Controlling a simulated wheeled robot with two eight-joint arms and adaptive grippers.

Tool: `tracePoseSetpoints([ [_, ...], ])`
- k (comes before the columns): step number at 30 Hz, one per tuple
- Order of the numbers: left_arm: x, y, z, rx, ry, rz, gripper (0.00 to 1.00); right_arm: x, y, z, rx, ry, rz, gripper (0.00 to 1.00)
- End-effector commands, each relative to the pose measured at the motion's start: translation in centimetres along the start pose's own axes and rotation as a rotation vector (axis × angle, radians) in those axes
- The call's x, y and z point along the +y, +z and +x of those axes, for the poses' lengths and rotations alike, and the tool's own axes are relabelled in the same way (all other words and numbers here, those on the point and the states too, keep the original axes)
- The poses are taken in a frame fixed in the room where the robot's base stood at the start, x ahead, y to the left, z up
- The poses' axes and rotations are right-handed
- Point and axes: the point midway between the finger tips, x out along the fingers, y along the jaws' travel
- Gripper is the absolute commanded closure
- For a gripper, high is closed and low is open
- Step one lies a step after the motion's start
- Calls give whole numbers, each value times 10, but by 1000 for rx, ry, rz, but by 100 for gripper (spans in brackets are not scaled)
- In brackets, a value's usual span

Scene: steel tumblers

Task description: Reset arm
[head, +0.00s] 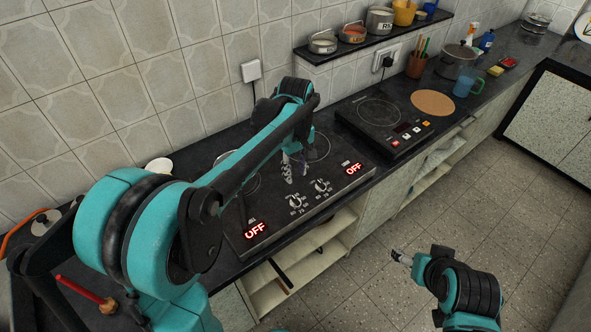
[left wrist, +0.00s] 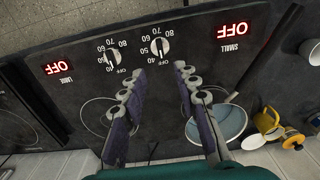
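My left gripper (head: 294,168) hangs over the two-burner hotplate (head: 330,172), above its front knobs. In the left wrist view its two ribbed fingers (left wrist: 158,80) are apart with nothing between them. The hotplate also shows in that view (left wrist: 85,85), upside down, with two knobs and two red OFF displays. My right gripper (head: 401,257) is at the lower right of the head view, over the floor in front of the counter. Its fingers are too small to tell whether they are open. I make out no steel tumbler for certain.
A pan (left wrist: 229,122) sits on the hotplate beside my left fingers, with yellow vessels (left wrist: 266,121) nearby. A second cooktop (head: 380,115) and a round board (head: 433,102) lie further along. A shelf (head: 372,38) with pots is on the wall. The floor is clear.

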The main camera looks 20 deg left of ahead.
Motion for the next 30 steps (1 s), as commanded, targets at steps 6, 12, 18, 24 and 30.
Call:
tracePoseSetpoints([
  [6, 0, 0, -1, 0, 0, 0, 69, 0, 0, 0, 0, 0, 0, 26],
  [12, 0, 0, 0, 0, 0, 0, 69, 0, 0, 0, 0, 0, 0, 26],
  [18, -9, 4, -6, 15, 21, 39, 69, 0, 0, 0, 0, 0, 0, 26],
  [24, -50, 26, -25, 114, 127, 249, 69, 0, 0, 0, 0, 0, 0, 26],
  [30, -100, 54, -29, 280, 227, 520, 69, 0, 0, 0, 0, 0, 0, 26],
])
